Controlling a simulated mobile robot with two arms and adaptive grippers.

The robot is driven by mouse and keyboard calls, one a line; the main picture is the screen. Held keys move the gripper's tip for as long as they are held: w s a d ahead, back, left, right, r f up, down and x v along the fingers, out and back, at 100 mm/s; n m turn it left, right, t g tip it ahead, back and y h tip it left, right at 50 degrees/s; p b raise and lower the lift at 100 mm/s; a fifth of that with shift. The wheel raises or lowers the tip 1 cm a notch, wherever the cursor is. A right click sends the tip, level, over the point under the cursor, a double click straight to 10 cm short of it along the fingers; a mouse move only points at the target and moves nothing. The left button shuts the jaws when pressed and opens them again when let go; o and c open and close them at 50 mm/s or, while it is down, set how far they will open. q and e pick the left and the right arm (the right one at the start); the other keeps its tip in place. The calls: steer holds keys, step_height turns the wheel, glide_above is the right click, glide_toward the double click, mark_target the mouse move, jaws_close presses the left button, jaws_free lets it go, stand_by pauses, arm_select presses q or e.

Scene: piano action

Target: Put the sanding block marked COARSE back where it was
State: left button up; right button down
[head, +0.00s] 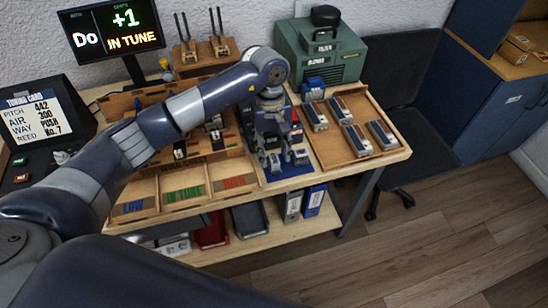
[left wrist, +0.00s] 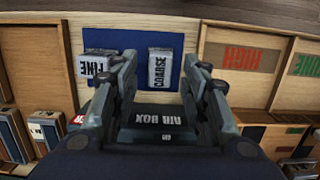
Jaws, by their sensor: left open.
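The sanding block marked COARSE (left wrist: 160,70) is a small whitish block lying on a blue mat (left wrist: 126,42) in the left wrist view. A similar block marked FINE (left wrist: 97,65) lies on the mat to its left. My left gripper (left wrist: 165,66) is open, with one finger on each side of the COARSE block in the picture; I cannot tell whether they touch it. In the head view my left gripper (head: 287,160) points down over the blue mat (head: 283,174) near the bench's front edge and largely hides the blocks. My right gripper is not in view.
A dark box marked AIR BOX (left wrist: 158,118) stands just behind the blocks. Compartments marked LOW (head: 133,207), TUNE (head: 185,192) and HIGH (head: 233,181) lie left of the mat. A wooden tray (head: 340,158) with several small blocks lies right. A green blower (head: 322,50) stands behind.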

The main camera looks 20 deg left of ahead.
arm_select(q)
step_height(320, 180, up, 9)
steer(key=w+b, duration=0.1)
steer(key=b, duration=0.1)
steer(key=shift+a+r, duration=0.15)
steer(key=shift+a, duration=0.25)
